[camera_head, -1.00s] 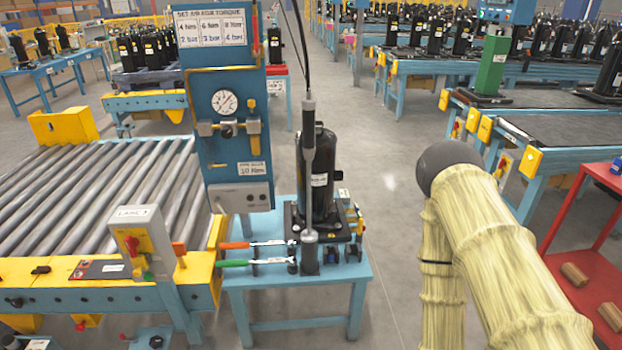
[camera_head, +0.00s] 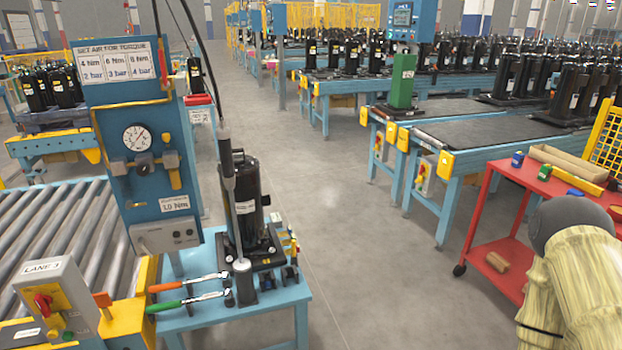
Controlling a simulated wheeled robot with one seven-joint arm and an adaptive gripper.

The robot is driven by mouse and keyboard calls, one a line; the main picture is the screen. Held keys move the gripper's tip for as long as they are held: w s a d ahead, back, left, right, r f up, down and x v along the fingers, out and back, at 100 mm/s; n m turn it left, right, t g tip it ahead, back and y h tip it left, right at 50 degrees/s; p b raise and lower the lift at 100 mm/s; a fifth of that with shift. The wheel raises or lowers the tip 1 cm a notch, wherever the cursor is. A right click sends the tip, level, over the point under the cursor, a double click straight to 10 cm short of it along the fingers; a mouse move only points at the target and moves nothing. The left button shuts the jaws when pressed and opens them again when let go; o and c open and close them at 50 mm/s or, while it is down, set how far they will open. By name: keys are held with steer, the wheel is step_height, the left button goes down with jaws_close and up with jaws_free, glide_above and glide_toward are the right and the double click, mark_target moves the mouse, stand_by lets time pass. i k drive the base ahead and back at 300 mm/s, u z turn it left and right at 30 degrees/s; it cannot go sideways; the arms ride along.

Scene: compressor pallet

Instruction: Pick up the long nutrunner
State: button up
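A tall, thin grey upright tool, which looks like the long nutrunner (camera_head: 229,185), stands at the front of a small blue table (camera_head: 289,296) left of centre. Its lower end sits in a dark cylindrical holder (camera_head: 244,284), and a black hose rises from its top. A black compressor (camera_head: 249,199) stands right behind it on the table. My arm, in a pale yellow sleeve with a dark grey rounded joint, shows at the lower right, well apart from the tool. My gripper is out of view.
An orange-handled wrench (camera_head: 190,283) and a green-handled wrench (camera_head: 187,301) lie left of the holder. A blue gauge panel (camera_head: 140,110) stands behind them, beside a roller conveyor (camera_head: 52,222). A red cart (camera_head: 492,262) stands at right. Grey floor between table and cart is clear.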

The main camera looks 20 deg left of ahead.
mark_target(223, 133)
steer(key=z, duration=1.3)
steer(key=i, duration=0.3)
steer(key=u, duration=2.6)
